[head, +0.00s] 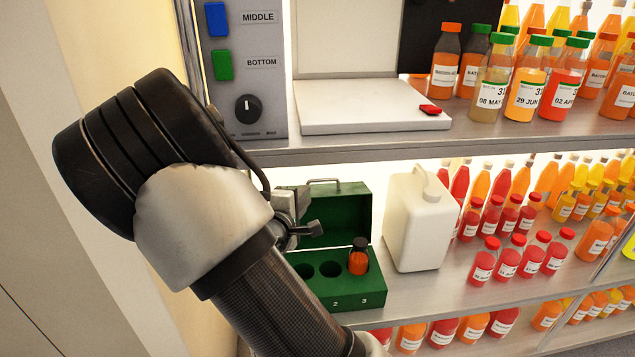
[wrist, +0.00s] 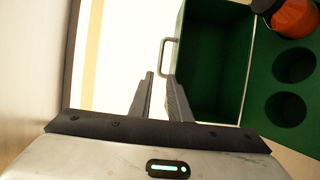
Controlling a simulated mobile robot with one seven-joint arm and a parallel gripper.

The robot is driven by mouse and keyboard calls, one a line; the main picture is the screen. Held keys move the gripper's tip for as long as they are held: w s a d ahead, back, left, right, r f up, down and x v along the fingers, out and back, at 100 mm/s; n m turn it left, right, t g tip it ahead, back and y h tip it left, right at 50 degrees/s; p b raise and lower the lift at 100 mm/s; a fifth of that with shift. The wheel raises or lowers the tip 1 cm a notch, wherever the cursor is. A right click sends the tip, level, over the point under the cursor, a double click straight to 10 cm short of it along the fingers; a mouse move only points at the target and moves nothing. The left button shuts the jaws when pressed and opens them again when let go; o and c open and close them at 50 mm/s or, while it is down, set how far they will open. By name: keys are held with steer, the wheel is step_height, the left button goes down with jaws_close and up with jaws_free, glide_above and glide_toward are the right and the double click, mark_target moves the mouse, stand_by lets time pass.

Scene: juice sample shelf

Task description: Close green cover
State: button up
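The green box (head: 345,300) stands on the lower shelf with its green cover (head: 345,212) raised upright at the back. The cover's metal handle (head: 323,182) shows on its top edge, and in the wrist view the handle (wrist: 164,57) lies just beyond the fingertips. An orange bottle with a dark cap (head: 358,260) stands in hole 3; the other visible holes are empty. My gripper (head: 301,203) is at the left of the cover, partly hidden by my wrist. In the wrist view my gripper (wrist: 160,76) has its fingers a little apart with nothing between them.
A white jug (head: 418,225) stands right of the box. Red juice bottles (head: 508,262) fill the shelf farther right. The upper shelf, with a white scale plate (head: 370,108), hangs above the box. A control panel (head: 240,70) and a wall are at the left.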

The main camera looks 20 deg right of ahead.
mark_target(318, 181)
steer(key=b+x, duration=0.3)
steer(key=x, duration=1.1)
steer(key=shift+a, duration=0.1)
jaws_close()
